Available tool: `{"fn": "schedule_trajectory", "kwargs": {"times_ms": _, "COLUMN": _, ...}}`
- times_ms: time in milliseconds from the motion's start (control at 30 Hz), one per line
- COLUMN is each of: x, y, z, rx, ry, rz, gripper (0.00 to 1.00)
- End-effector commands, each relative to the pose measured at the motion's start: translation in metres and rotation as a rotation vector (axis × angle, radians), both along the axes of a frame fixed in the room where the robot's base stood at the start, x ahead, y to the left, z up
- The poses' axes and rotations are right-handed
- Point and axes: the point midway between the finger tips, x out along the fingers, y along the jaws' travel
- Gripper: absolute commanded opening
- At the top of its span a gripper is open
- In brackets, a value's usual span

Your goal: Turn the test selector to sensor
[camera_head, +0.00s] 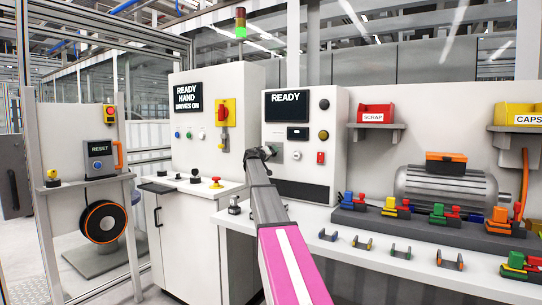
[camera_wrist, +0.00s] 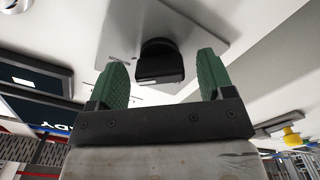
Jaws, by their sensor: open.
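The test panel (camera_head: 335,110) is a white cabinet with a "READY" screen (camera_head: 286,104). My gripper (camera_head: 259,154) is at the left part of this panel's face. In the wrist view my gripper (camera_wrist: 162,66) is open, with its green finger pads apart. A black knob (camera_wrist: 160,66), which looks like the test selector, stands out from a pale plate between the pads. Gaps show on both sides of it. Small print beside the knob is too small to read, so its setting cannot be told. In the head view my gripper and arm largely hide the knob.
Other controls on the panel include a black button (camera_head: 324,104), an amber button (camera_head: 323,135) and a red switch (camera_head: 320,157). A yellow and red switch (camera_head: 225,112) is on the cabinet to the left. Small parts lie on the white bench (camera_head: 345,262) to the right.

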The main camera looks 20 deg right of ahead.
Motion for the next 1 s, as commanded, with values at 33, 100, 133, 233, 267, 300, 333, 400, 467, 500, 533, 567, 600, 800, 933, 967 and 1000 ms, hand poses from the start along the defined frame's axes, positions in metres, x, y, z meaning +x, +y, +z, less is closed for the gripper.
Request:
{"fn": "schedule_trajectory", "kwargs": {"times_ms": 33, "x": -0.005, "y": 0.005, "z": 0.0, "rx": -0.001, "ry": 0.0, "rz": 0.001, "gripper": 0.74}}
{"fn": "schedule_trajectory", "kwargs": {"times_ms": 100, "x": -0.012, "y": 0.013, "z": 0.0, "rx": 0.0, "ry": 0.0, "rz": 0.001, "gripper": 0.74}}
{"fn": "schedule_trajectory", "kwargs": {"times_ms": 133, "x": -0.015, "y": 0.017, "z": -0.001, "rx": 0.0, "ry": 0.0, "rz": 0.001, "gripper": 0.74}}
{"fn": "schedule_trajectory", "kwargs": {"times_ms": 233, "x": -0.026, "y": 0.03, "z": -0.001, "rx": 0.0, "ry": 0.0, "rz": 0.001, "gripper": 0.74}}
{"fn": "schedule_trajectory", "kwargs": {"times_ms": 267, "x": -0.03, "y": 0.035, "z": -0.001, "rx": 0.0, "ry": 0.0, "rz": 0.001, "gripper": 0.74}}
{"fn": "schedule_trajectory", "kwargs": {"times_ms": 300, "x": -0.035, "y": 0.041, "z": -0.001, "rx": 0.0, "ry": 0.0, "rz": 0.001, "gripper": 0.74}}
{"fn": "schedule_trajectory", "kwargs": {"times_ms": 333, "x": -0.038, "y": 0.046, "z": -0.001, "rx": 0.0, "ry": 0.0, "rz": 0.001, "gripper": 0.74}}
{"fn": "schedule_trajectory", "kwargs": {"times_ms": 400, "x": -0.046, "y": 0.057, "z": -0.001, "rx": 0.0, "ry": 0.0, "rz": 0.001, "gripper": 0.74}}
{"fn": "schedule_trajectory", "kwargs": {"times_ms": 467, "x": -0.052, "y": 0.064, "z": -0.001, "rx": 0.0, "ry": 0.0, "rz": 0.001, "gripper": 0.74}}
{"fn": "schedule_trajectory", "kwargs": {"times_ms": 500, "x": -0.055, "y": 0.068, "z": -0.001, "rx": 0.0, "ry": 0.0, "rz": 0.001, "gripper": 0.74}}
{"fn": "schedule_trajectory", "kwargs": {"times_ms": 533, "x": -0.057, "y": 0.071, "z": -0.001, "rx": 0.0, "ry": 0.0, "rz": 0.001, "gripper": 0.74}}
{"fn": "schedule_trajectory", "kwargs": {"times_ms": 567, "x": -0.059, "y": 0.073, "z": -0.001, "rx": 0.001, "ry": 0.0, "rz": 0.001, "gripper": 0.74}}
{"fn": "schedule_trajectory", "kwargs": {"times_ms": 600, "x": -0.06, "y": 0.076, "z": -0.001, "rx": 0.001, "ry": 0.0, "rz": 0.001, "gripper": 0.74}}
{"fn": "schedule_trajectory", "kwargs": {"times_ms": 800, "x": -0.061, "y": 0.078, "z": -0.001, "rx": 0.001, "ry": 0.0, "rz": -0.001, "gripper": 0.74}}
{"fn": "schedule_trajectory", "kwargs": {"times_ms": 933, "x": -0.061, "y": 0.078, "z": 0.0, "rx": 0.0, "ry": 0.0, "rz": 0.0, "gripper": 0.74}}
{"fn": "schedule_trajectory", "kwargs": {"times_ms": 967, "x": -0.061, "y": 0.078, "z": 0.0, "rx": 0.0, "ry": 0.0, "rz": 0.0, "gripper": 0.74}}
{"fn": "schedule_trajectory", "kwargs": {"times_ms": 1000, "x": -0.061, "y": 0.078, "z": 0.0, "rx": 0.0, "ry": 0.0, "rz": 0.0, "gripper": 0.74}}
